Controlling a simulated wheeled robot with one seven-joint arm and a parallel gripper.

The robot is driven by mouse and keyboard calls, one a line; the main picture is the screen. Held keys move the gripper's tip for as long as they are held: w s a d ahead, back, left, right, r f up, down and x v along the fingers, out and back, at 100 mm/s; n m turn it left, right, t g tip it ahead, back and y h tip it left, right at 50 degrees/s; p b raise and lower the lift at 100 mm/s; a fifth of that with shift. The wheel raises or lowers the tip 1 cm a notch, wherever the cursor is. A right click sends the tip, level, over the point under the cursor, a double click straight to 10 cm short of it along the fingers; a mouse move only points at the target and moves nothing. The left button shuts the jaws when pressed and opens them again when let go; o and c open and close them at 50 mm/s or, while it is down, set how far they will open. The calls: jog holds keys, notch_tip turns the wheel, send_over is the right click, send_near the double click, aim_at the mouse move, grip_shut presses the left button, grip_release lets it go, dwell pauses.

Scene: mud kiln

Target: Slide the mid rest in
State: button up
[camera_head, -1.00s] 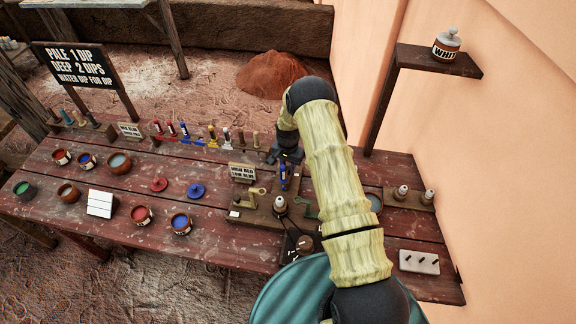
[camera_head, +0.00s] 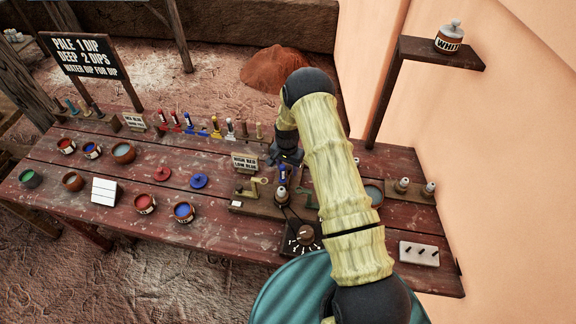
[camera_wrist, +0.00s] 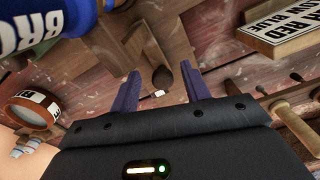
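My gripper (camera_head: 287,158) hangs over the wooden rig on the table, left of my forearm in the head view. In the wrist view its two purple fingers (camera_wrist: 160,90) stand apart with nothing held between them. A dark brown rounded knob (camera_wrist: 162,77) shows beyond the gap between the fingertips, against wooden parts of the rig. I cannot tell for sure whether this is the mid rest. In the head view the rig's wooden base (camera_head: 243,205) carries a brass-coloured bracket (camera_head: 250,190) and a green one (camera_head: 306,196). My arm hides part of the rig.
A blue bottle (camera_wrist: 30,25) looms close at the wrist view's upper left. The sign (camera_wrist: 283,28) reading red and blue stands right of my fingers. A dial box (camera_head: 304,235) sits in front of the rig. Paint pots, including a blue one (camera_head: 183,211), stand left.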

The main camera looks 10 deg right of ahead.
jog(key=shift+w+d, duration=0.15)
jog(key=shift+w, duration=0.05)
jog(key=shift+r, duration=0.15)
notch_tip(320, 180, up, 17)
jog(key=b, duration=0.5)
dwell(0.4)
jog(key=s+d+r+n+t, duration=0.1)
jog(key=s+r+n, duration=0.2)
jog(key=s, duration=1)
jog(key=s+d+r+n+t, duration=0.1)
jog(key=s+r+n, duration=0.3)
jog(key=s, duration=0.9)
notch_tip(320, 180, up, 2)
jog(key=shift+r+t, duration=0.1)
jog(key=shift+t, duration=0.2)
